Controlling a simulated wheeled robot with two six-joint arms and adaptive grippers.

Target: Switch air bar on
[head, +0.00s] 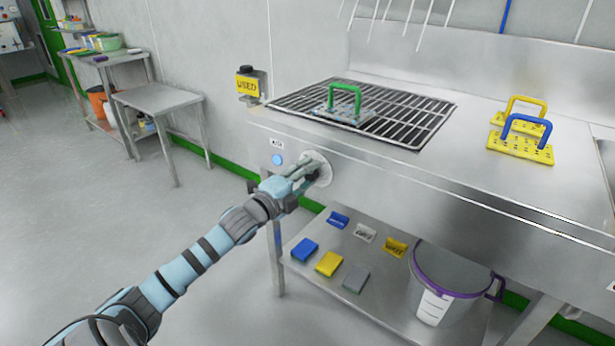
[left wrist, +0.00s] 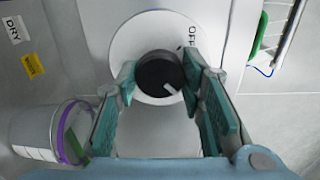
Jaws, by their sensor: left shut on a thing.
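The air bar control is a round white dial plate (head: 322,166) with a dark knob (left wrist: 156,74) on the front face of the steel bench. A small label plate (head: 277,143) and a round blue light or button (head: 277,159) are just left of it. In the left wrist view, OFF is printed at the dial's upper right, and the knob's white mark points to the lower right, away from that word. My left gripper (head: 308,174) is shut on the knob, one finger on each side. In the head view the gripper hides most of the knob. My right gripper is not in view.
A black grille (head: 410,120) with a green-handled plate (head: 344,104) lies in the benchtop above. The lower shelf (head: 318,262) holds coloured blocks, small signs and a clear bucket (head: 447,280) with a purple rim. The floor at left is clear up to a side table (head: 158,97).

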